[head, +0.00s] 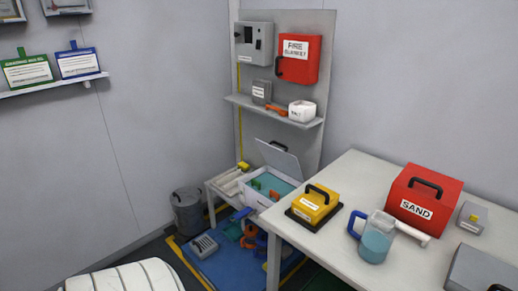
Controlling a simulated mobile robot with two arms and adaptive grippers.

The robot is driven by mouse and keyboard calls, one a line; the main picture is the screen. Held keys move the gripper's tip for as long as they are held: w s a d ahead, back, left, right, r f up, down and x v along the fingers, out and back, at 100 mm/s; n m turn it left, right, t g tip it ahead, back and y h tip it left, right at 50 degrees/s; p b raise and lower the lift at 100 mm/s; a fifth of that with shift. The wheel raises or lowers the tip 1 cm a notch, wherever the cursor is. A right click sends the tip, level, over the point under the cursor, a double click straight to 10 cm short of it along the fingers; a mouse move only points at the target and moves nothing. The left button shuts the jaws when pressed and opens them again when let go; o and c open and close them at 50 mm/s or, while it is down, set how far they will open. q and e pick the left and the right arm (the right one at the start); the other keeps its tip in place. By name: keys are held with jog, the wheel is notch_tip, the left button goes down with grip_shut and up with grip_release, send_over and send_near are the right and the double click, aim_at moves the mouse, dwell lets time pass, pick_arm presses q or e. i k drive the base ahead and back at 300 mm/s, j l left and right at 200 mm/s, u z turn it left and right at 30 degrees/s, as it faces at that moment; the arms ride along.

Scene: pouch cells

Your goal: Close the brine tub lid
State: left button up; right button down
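The brine tub (287,187) appears to be the white box with blue-green liquid in it, on the low bench at the back. Its grey lid (280,158) stands raised and tilted at the rear of the tub, with a dark handle on it, so the tub is open. Small orange and green items show at the liquid. The tub's near right part is partly hidden by the yellow box and the table.
A white table (420,250) at right holds a yellow box (316,203), a jug of blue liquid (374,243) and a red SAND box (425,200). A grey bin (187,211) stands left of the bench. Several items lie on a blue floor mat (225,266).

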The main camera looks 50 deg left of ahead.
aim_at(283, 161)
jog(key=u, duration=1.6)
jog(key=i+u, duration=0.15)
